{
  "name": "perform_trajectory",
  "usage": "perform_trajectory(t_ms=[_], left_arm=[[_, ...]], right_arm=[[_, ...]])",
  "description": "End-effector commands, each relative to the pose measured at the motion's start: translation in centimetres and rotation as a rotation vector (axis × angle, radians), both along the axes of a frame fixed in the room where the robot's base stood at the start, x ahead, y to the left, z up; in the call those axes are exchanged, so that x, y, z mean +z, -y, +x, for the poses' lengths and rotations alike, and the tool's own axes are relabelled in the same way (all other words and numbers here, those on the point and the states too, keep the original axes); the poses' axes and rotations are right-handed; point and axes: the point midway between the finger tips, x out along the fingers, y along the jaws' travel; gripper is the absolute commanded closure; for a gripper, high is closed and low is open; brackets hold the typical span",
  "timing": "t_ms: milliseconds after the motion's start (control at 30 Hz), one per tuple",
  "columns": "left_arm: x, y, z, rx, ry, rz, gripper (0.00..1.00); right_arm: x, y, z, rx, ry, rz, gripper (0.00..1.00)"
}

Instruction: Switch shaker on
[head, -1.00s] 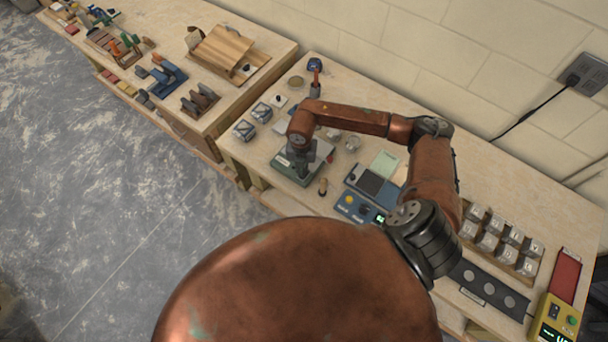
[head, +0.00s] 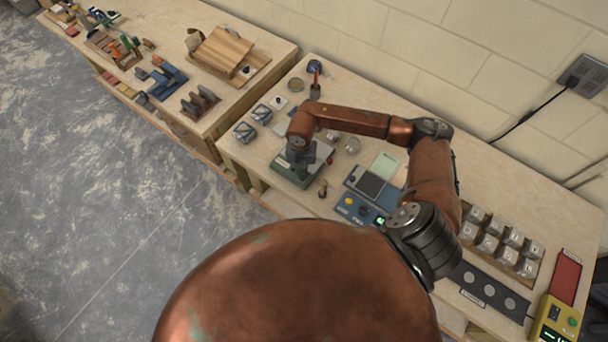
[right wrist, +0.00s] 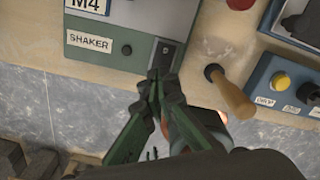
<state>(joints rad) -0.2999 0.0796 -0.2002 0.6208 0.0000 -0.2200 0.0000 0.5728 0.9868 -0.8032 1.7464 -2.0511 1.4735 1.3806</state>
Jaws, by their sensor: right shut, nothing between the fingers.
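The shaker (head: 283,171) is a low grey-green box near the front edge of the bench. In the head view my right gripper (head: 301,157) is over the shaker. My left gripper is not in view.
A wooden-handled tool (right wrist: 233,95) stands just right of the shaker. A blue device (head: 357,209) with a yellow button lies beyond it. Metal cube moulds (head: 490,243) and a yellow device (head: 553,322) are farther right. The floor in front is clear.

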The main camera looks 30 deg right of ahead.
Motion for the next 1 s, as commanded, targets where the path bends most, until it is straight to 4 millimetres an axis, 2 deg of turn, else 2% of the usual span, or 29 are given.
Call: perform_trajectory(t_ms=[1000], left_arm=[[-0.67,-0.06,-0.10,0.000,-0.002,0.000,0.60]], right_arm=[[-0.91,-0.01,-0.01,0.000,0.000,0.000,1.00]])
